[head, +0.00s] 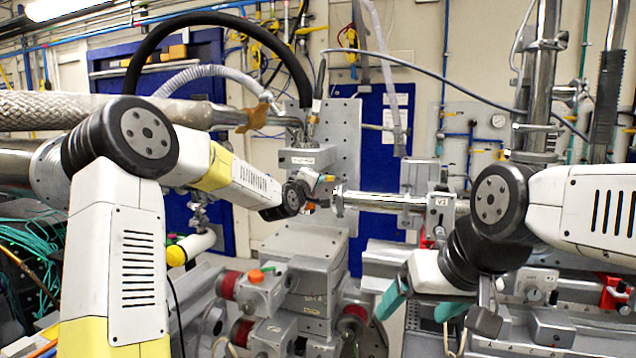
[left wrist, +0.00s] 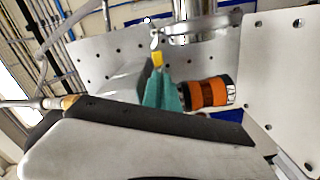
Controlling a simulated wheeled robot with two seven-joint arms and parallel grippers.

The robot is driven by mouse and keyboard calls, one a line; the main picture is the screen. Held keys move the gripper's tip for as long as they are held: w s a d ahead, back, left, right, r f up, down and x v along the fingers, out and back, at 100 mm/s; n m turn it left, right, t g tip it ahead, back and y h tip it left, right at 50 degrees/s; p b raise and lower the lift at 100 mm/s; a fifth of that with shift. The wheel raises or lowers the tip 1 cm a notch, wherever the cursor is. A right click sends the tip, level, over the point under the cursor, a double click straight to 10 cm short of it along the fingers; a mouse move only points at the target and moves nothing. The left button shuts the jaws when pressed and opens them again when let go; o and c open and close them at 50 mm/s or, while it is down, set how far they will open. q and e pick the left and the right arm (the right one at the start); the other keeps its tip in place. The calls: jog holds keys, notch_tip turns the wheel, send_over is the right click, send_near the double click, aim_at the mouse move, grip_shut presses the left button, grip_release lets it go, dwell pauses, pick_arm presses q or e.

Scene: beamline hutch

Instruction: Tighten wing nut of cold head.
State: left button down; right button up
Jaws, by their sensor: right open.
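The cold head (head: 310,158) is a grey metal block with hoses rising from it, mounted before a perforated plate. My left gripper (head: 322,184) is close against its lower right side, small and partly hidden by its own arm. In the left wrist view its teal fingertips (left wrist: 162,92) point up towards a small yellow piece (left wrist: 157,58). A small silver winged part (left wrist: 155,38), apparently the wing nut, stands just above it beside a shiny round flange (left wrist: 195,32). I cannot tell whether the fingers touch it. My right gripper (head: 420,306) is open and empty, low on the right.
A horizontal steel tube (head: 385,201) runs right from the cold head. An orange and black cylinder (left wrist: 207,92) is right of the left fingertips. Grey machine blocks with red collars (head: 262,292) stand below. A thick black hose (head: 215,17) arches above.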

pick_arm(q)
jog(key=shift+m, duration=0.6)
jog(key=c, duration=1.9)
grip_release()
jog(key=shift+s, duration=0.1)
jog(key=v, duration=0.7)
jog(key=shift+s+a, duration=0.1)
jog(key=shift+s, duration=0.2)
